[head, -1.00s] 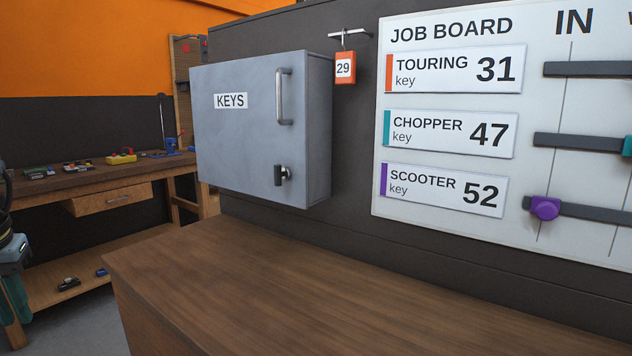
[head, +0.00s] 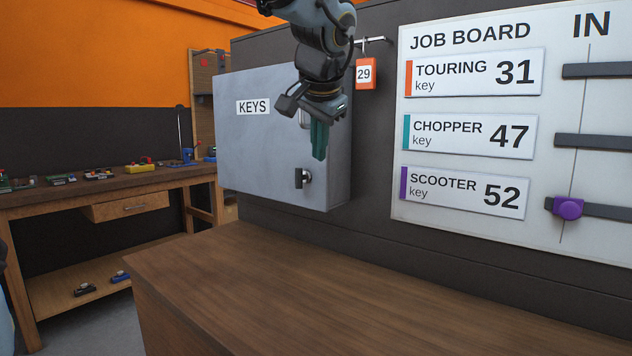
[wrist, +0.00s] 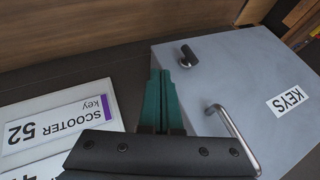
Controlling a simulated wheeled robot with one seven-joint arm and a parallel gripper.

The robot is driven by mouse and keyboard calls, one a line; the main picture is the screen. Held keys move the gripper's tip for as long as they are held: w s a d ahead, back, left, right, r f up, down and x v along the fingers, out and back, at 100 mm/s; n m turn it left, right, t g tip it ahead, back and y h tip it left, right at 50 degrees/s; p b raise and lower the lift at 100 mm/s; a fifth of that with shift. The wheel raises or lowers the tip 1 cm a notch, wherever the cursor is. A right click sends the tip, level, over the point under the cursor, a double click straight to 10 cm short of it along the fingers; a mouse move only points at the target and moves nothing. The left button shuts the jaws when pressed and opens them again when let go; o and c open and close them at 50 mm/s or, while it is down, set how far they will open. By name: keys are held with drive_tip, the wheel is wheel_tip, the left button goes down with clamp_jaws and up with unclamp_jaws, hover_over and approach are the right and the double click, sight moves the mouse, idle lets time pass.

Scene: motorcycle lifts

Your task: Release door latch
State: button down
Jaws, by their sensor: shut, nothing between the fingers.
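The grey key cabinet (head: 250,150) labelled KEYS is on the dark wall, its door shut. Its small dark latch (head: 304,179) sits low on the door's right side; it also shows in the wrist view (wrist: 188,55). In the wrist view the fingertips (wrist: 160,72) are left of the latch.
An orange tag 29 (head: 366,73) hangs on a hook right of the cabinet. The job board (head: 470,165) with its sliders, one with a purple knob (head: 568,207), is further right. The wooden counter (head: 330,290) below is clear. A workbench (head: 60,205) with small items stands left.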

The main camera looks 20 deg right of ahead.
sight(302, 177)
drive_tip(key=w+d+f+p, duration=0.1)
drive_tip(key=w+f+p, duration=0.3)
drive_tip(key=w+f, duration=0.4)
drive_tip(key=shift+w, duration=0.8)
drive_tip(key=shift+f, duration=0.15)
drive_tip(key=shift+s+t+b, duration=0.1)
drive_tip(key=shift+t+b, duration=0.2)
drive_tip(key=shift+b, duration=0.6)
